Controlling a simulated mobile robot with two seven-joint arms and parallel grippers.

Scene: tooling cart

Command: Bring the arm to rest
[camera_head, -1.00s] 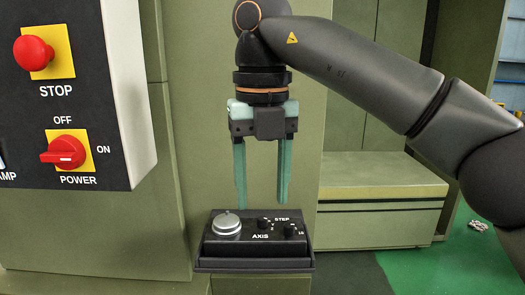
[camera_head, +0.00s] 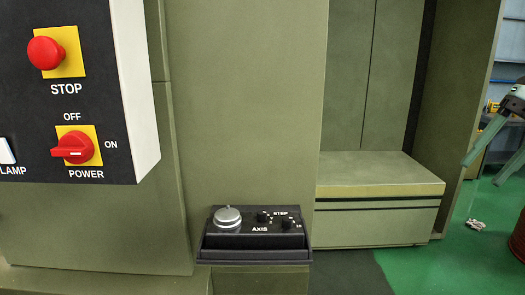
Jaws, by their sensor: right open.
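My right gripper (camera_head: 484,170) is at the right edge of the head view, partly cut off by the frame. Its two green fingers point down and to the left. They are apart, with nothing between them. It is well clear of the black axis pendant (camera_head: 256,243), which sits on a ledge at the lower middle with a silver dial (camera_head: 227,218) and small black knobs. My left gripper is not in view.
A control panel at the left carries a red stop button (camera_head: 46,53) and a red power switch (camera_head: 73,148). A green cabinet wall fills the middle. A low bench (camera_head: 380,176) stands right of it. Crumpled scraps (camera_head: 475,225) lie on the green floor.

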